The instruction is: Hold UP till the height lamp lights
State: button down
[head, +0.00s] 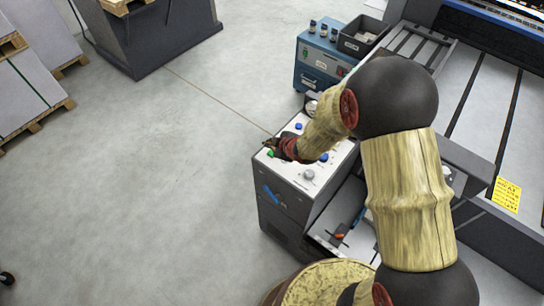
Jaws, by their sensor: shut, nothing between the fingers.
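A control box (290,180) with a pale top panel and dark sides stands near the middle of the head view. Its panel carries a blue button (298,126), a green button (270,153), another blue button (324,157) and a pale round knob or lamp (309,174). My gripper (270,143) is small and dark, shut and empty, over the left part of the panel near the green button. I cannot tell whether it touches a button. My arm and wrist hide part of the panel. I cannot make out which button is UP or a lit height lamp.
A blue cabinet (318,62) with small bottles on top stands behind the control box. A dark bin (361,37) is beside it. A large machine bed (490,90) fills the right, with a yellow label (507,194). Stacked pallets (35,75) stand far left. The left floor is clear.

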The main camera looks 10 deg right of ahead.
aim_at(270, 154)
jog(key=shift+f+b, duration=0.7)
jog(key=shift+f, duration=0.5)
dwell(0.5)
jog(key=shift+f+b, duration=0.4)
jog(key=shift+f+b, duration=0.4)
jog(key=shift+f, duration=0.05)
dwell(3.3)
dwell(1.8)
jog(key=shift+r+p, duration=0.7)
jog(key=shift+r, duration=0.2)
